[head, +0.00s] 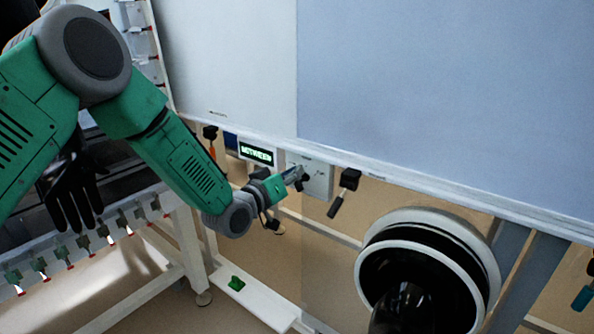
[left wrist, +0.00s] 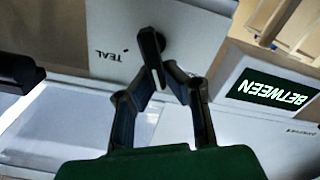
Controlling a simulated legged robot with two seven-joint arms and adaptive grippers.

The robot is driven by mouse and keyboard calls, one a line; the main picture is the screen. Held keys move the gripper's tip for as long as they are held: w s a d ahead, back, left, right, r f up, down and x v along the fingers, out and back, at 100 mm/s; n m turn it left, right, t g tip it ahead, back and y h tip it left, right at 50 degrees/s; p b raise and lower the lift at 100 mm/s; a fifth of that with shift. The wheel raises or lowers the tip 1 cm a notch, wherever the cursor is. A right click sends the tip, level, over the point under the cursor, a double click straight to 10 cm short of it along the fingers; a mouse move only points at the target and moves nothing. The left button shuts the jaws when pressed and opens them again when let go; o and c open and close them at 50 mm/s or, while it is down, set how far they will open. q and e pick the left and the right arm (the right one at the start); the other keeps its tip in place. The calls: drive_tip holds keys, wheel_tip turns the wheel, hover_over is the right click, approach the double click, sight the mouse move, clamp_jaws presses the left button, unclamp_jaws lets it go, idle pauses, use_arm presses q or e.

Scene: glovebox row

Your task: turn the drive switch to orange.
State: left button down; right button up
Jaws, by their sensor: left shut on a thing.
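The drive switch is a dark lever (left wrist: 151,45) on a pale plate (left wrist: 112,42) marked TEAL, which appears upside down in the left wrist view. In the head view, the switch's pale box (head: 318,180) hangs under the long white rail. My left gripper (left wrist: 162,80) is shut on the switch lever. In the head view the left gripper (head: 297,177) is at the front of the box and hides most of the lever. A small display (left wrist: 272,92) beside the plate reads BETWEEN; it also shows in the head view (head: 256,152). No orange mark is visible. My right gripper is not in view.
A black-handled lever (head: 345,187) hangs close to the right of the switch box. A round glove port (head: 372,252) stands out at lower right. A black glove (head: 72,195) hangs at left. A green block (head: 237,283) lies on a low white beam.

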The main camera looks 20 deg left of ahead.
use_arm(q)
drive_tip(key=shift+s+f+n, duration=0.25)
drive_tip(key=shift+f+n, duration=0.05)
drive_tip(key=shift+f, duration=0.35)
drive_tip(key=c, duration=1.7)
unclamp_jaws()
drive_tip(key=shift+o, duration=0.5)
drive_tip(key=shift+a+r, duration=0.15)
drive_tip(key=shift+r, duration=0.15)
drive_tip(key=v, duration=1.2)
drive_tip(key=shift+f, duration=0.1)
